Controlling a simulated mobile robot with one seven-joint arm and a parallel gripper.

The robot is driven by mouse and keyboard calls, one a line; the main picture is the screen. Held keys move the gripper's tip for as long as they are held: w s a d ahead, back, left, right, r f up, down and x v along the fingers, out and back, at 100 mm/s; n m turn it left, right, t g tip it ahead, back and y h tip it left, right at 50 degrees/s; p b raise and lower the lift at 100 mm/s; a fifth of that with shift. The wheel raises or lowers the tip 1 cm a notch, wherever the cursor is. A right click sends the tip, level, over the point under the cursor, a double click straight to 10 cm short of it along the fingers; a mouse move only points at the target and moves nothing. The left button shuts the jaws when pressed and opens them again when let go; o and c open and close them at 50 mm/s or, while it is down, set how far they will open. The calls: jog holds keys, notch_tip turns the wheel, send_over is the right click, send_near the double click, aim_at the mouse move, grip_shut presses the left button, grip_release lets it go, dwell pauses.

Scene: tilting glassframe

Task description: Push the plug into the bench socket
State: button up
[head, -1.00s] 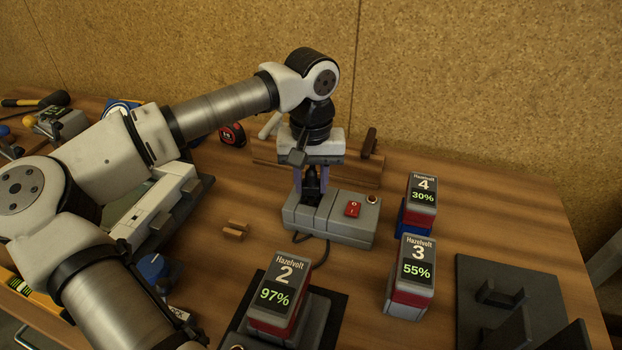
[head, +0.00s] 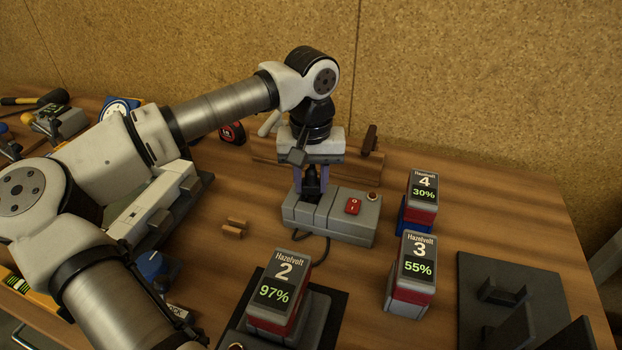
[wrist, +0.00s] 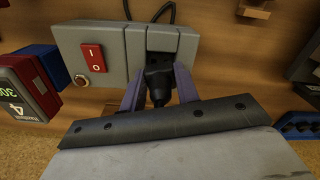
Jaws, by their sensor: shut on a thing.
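My gripper (head: 311,188) points down at the left part of the grey bench socket block (head: 345,222). Its purple fingers are shut on the black plug (wrist: 158,82), one on each side. In the wrist view the plug's front end is against the socket block (wrist: 112,48), in line with its left-hand socket part as seen from the head. How deep the plug sits cannot be told, as the contact is hidden. The block carries a red rocker switch (head: 352,206) and a small round lamp (head: 373,196).
Battery packs 4 (head: 422,195), 3 (head: 412,270) and 2 (head: 280,285) stand right and in front of the block. A wooden rack (head: 270,158) is behind it. Small wooden pieces (head: 235,228) lie to its left. A dark stand (head: 500,300) is at the right.

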aim_at(310, 172)
dwell(0.3)
jog(key=m, duration=0.3)
jog(key=shift+s+m, duration=0.15)
jog(key=shift+m, duration=0.15)
jog(key=shift+f+b, duration=0.6)
jog(key=shift+b, duration=0.1)
dwell(1.1)
jog(key=o, duration=1.1)
jog(key=shift+c, duration=0.2)
notch_tip(310, 172, up, 14)
jog(key=shift+b, duration=0.4)
